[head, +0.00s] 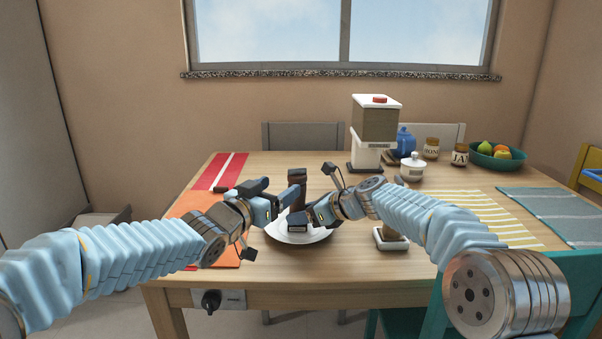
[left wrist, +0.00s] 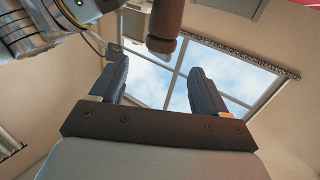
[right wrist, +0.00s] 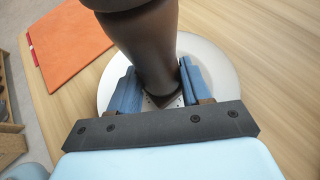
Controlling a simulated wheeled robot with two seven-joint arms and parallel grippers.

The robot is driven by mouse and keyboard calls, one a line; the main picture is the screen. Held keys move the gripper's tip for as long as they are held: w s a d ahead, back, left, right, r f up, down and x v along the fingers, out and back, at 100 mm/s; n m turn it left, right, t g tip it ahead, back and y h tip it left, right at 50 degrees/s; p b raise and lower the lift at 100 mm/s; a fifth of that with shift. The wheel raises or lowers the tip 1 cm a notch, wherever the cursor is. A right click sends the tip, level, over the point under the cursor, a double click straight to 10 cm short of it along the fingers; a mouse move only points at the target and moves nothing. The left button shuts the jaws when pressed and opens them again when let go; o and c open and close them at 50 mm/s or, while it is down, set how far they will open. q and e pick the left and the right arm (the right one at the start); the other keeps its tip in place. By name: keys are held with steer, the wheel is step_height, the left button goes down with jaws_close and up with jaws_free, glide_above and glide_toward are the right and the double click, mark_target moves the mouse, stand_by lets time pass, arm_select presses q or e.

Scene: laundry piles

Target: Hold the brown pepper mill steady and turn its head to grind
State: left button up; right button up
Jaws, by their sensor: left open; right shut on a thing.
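The brown pepper mill (head: 297,178) stands upright over the white plate (head: 296,238) near the table's middle. My right gripper (head: 303,219) is shut on the mill's lower body; in the right wrist view the dark mill (right wrist: 150,45) sits between its two blue fingers, with the plate below. My left gripper (head: 287,188) is open, higher up, beside the mill's upper part. In the left wrist view the mill's rounded head (left wrist: 163,38) lies in line with the gap between the open fingers, at the tips' far side. The mill's lower part is partly hidden by my grippers in the head view.
An orange mat (head: 222,250) lies at left, a red striped mat (head: 220,171) behind it. A tall dispenser (head: 375,124), white sugar pot (head: 413,168), jars and a fruit bowl (head: 482,158) stand at back right. Yellow-striped (head: 485,218) and grey (head: 553,213) mats lie right.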

mark_target(302, 172)
arm_select(q)
steer(key=x, duration=1.1)
steer(key=shift+d, duration=0.1)
steer(key=c, duration=1)
